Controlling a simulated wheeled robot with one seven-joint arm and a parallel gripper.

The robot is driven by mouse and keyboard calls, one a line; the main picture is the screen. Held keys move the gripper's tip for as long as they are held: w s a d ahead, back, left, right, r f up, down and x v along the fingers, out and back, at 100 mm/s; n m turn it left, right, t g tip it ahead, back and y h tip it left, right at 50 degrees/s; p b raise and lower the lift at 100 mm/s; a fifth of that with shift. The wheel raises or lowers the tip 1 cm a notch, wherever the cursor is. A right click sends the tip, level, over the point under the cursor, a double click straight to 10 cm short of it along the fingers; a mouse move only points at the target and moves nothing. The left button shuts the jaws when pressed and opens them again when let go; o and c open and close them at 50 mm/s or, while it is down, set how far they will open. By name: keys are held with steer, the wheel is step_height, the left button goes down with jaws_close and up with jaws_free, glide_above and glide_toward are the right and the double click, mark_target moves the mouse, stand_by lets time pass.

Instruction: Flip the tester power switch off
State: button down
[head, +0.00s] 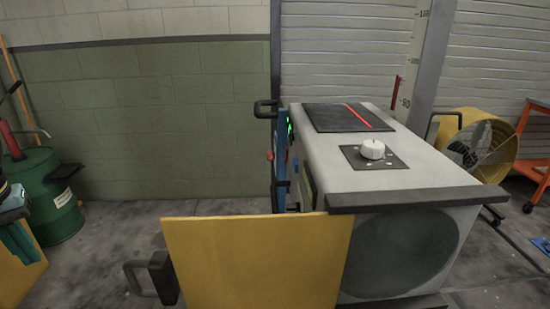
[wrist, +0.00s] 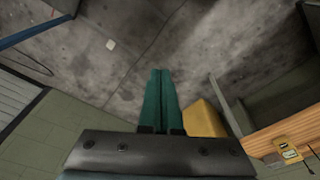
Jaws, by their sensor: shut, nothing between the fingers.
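The grey tester cabinet (head: 395,178) stands right of centre in the head view. Its left side, seen edge-on, carries a blue panel (head: 281,150), a small lit green part (head: 290,130) and a red knob (head: 269,154). I cannot tell which part is the power switch. My gripper (head: 24,255) is at the left edge of the head view, far from the tester. In the wrist view its teal fingers (wrist: 161,75) are together and empty, above bare floor.
A yellow door panel (head: 255,262) with a black handle (head: 153,278) juts out at the tester's front. A white dial (head: 372,149) is on top. A green drum (head: 45,195) stands left and a yellow fan (head: 480,145) right. Floor between drum and tester is clear.

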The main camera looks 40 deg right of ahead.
steer(key=w+d+f+t+h+b, duration=0.2)
steer(key=w+d+f+t, duration=0.2)
steer(key=w+d, duration=0.65)
steer(key=w+d+t+h+b, duration=0.1)
steer(key=w+d+h, duration=0.25)
steer(key=d, duration=0.85)
steer(key=s+d+g+h, duration=0.1)
steer(key=s+d+h, duration=0.2)
steer(key=d, duration=0.4)
steer(key=s+d+g+h+b, duration=0.1)
steer(key=s+d+h, duration=0.3)
steer(key=d, duration=0.4)
steer(key=s+d+r+n+g+h+b, duration=0.1)
steer(key=s+d+g+h, duration=0.1)
steer(key=s+d+h, duration=0.2)
steer(key=d, duration=0.3)
steer(key=shift+s+d+g, duration=0.15)
steer(key=shift+s+g, duration=0.25)
steer(key=shift+r, duration=0.1)
